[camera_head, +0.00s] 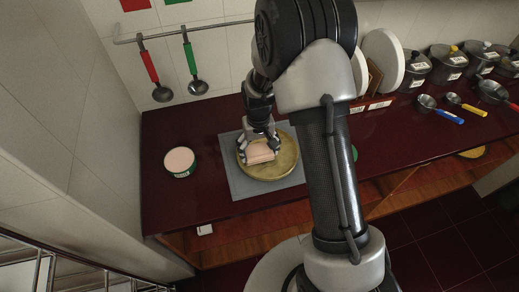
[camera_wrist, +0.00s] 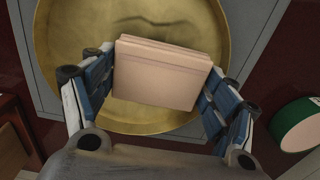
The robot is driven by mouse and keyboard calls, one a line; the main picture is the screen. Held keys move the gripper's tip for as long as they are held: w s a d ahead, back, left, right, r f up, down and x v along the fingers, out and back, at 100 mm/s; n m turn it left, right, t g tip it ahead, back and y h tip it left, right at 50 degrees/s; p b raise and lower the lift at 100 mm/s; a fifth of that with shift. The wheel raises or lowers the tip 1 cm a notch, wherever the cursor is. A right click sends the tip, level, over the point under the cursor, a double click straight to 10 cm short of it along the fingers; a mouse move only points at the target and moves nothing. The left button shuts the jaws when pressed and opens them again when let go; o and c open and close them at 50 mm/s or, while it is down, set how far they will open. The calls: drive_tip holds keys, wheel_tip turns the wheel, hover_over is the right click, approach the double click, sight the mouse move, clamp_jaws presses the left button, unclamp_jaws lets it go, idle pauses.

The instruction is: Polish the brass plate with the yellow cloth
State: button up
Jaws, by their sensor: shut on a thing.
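The round brass plate (camera_head: 283,165) lies on a grey mat (camera_head: 240,184) on the dark red counter. A dark curved mark shows on the plate (camera_wrist: 185,35) in the wrist view. My gripper (camera_head: 261,148) is over the plate, its fingers shut on a folded, pale peach pad or cloth (camera_wrist: 163,75). The pad looks peach rather than yellow. It hides part of the plate, and I cannot tell whether its underside touches the brass.
An open green tin (camera_head: 180,162) with a pale top stands left of the mat. Ladles (camera_head: 162,94) hang on the wall rail.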

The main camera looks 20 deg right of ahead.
drive_tip(key=r, duration=0.1)
drive_tip(key=r+p, duration=0.1)
drive_tip(key=r, duration=0.1)
drive_tip(key=shift+d+r+p, duration=0.25)
drive_tip(key=shift+r+p, duration=1.4)
drive_tip(key=shift+r, duration=0.6)
